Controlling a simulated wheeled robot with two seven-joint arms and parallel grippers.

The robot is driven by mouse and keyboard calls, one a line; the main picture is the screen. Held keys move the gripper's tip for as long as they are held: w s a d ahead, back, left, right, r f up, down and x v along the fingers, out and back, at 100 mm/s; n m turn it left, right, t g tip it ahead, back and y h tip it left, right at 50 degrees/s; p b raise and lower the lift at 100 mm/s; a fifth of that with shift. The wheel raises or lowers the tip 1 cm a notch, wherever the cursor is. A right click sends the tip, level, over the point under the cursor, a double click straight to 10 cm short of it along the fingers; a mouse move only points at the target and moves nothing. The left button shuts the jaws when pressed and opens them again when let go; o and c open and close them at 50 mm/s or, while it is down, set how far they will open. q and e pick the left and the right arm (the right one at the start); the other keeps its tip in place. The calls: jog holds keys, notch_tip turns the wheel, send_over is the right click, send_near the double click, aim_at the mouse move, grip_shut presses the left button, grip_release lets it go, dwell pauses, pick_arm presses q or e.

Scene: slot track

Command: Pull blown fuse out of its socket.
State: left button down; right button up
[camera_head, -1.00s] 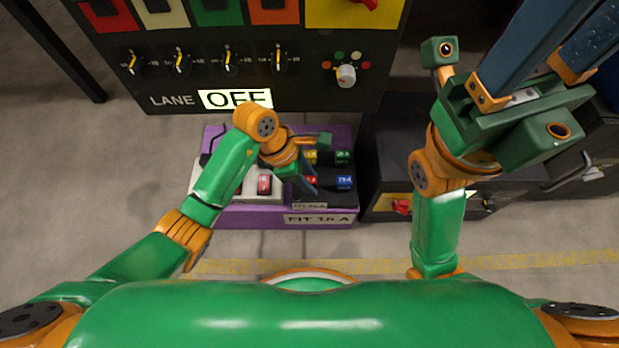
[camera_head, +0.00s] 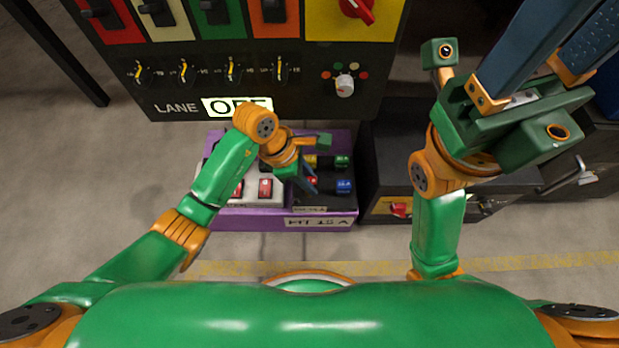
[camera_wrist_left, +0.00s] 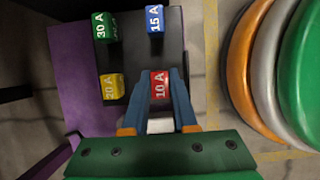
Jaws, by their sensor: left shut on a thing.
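My left gripper (camera_wrist_left: 160,80) is shut on a red fuse marked 10 A (camera_wrist_left: 159,86). The red fuse stands in line with the other fuses on the black part (camera_wrist_left: 135,60) of the purple box; whether it is raised is not clear. In the head view the left gripper (camera_head: 308,184) is over the box, partly covered by its wrist, and a bit of the red fuse (camera_head: 312,181) shows. Nearby are the blue 15 A (camera_wrist_left: 155,20), yellow 20 A (camera_wrist_left: 111,87) and green 30 A (camera_wrist_left: 104,27) fuses. My right gripper's blue fingers (camera_head: 565,45) are apart; their tips leave the picture.
The purple box (camera_head: 258,220) has a white panel (camera_head: 252,196) with red parts, and a label (camera_head: 318,222). Behind it stands a black control panel (camera_head: 300,100) with a LANE OFF sign (camera_head: 236,106). A dark cabinet (camera_head: 395,150) stands at the right. Floor in front is clear.

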pick_arm(q)
jog(key=shift+r+p, duration=1.1)
jog(key=shift+r, duration=0.25)
